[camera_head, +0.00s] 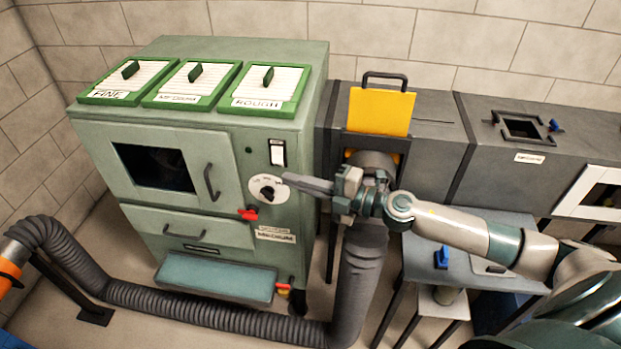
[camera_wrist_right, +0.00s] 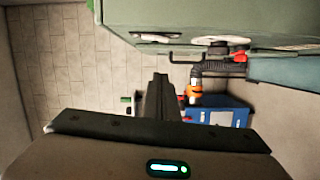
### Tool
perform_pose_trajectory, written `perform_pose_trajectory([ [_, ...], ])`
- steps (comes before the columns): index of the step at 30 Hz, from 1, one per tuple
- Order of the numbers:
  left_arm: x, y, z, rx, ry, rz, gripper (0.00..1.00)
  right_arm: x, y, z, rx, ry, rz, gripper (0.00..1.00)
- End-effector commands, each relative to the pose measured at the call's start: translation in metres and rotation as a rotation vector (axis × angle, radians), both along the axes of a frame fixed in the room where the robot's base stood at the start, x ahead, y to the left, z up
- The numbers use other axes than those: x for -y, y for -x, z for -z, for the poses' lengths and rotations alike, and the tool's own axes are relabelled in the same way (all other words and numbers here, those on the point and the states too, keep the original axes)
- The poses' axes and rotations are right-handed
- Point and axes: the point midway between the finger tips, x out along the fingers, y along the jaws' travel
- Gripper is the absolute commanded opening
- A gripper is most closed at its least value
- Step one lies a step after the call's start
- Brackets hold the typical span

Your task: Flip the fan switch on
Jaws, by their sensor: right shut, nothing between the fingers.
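The switch (camera_head: 278,153) is a white rocker on a black plate, high on the right of the green cabinet's (camera_head: 225,140) front. I cannot tell its on or off position. A round white dial (camera_head: 268,189) with a black knob sits below it. My right gripper (camera_head: 288,180) is shut and empty, its fingers pointing left in front of the cabinet, just below the switch and by the dial's upper right edge. I cannot tell whether the tips touch anything. The shut fingers (camera_wrist_right: 158,92) also show in the right wrist view, beside the cabinet (camera_wrist_right: 200,15). My left gripper is out of view.
Three green-framed lids (camera_head: 270,91) lie on top. A yellow plate (camera_head: 382,111) stands in the grey duct (camera_head: 430,140) at the right. A ribbed hose (camera_head: 200,312) runs along the floor. A grey table (camera_head: 470,256) stands below my right arm.

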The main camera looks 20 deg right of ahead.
Motion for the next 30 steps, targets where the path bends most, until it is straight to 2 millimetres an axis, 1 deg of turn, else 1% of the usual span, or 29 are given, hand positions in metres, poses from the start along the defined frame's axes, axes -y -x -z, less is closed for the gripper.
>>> perform_pose_trajectory([
  [1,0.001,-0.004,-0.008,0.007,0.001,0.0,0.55,-0.005,-0.006,-0.004,0.002,-0.001,0.0,0.0],
  [7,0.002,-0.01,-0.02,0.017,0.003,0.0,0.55,-0.023,-0.025,-0.003,0.002,-0.001,0.0,0.0],
  [8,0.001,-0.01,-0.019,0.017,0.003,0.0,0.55,-0.022,-0.028,0.0,0.001,-0.001,0.001,0.0],
  [9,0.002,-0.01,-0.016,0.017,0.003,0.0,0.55,-0.018,-0.032,0.003,0.001,0.0,0.003,0.0],
  [18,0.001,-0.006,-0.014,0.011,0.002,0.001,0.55,-0.002,-0.054,0.005,0.001,-0.001,0.001,0.0],
  [30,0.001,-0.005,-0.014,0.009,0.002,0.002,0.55,0.0,-0.057,0.006,0.001,0.001,0.0,0.0],
])
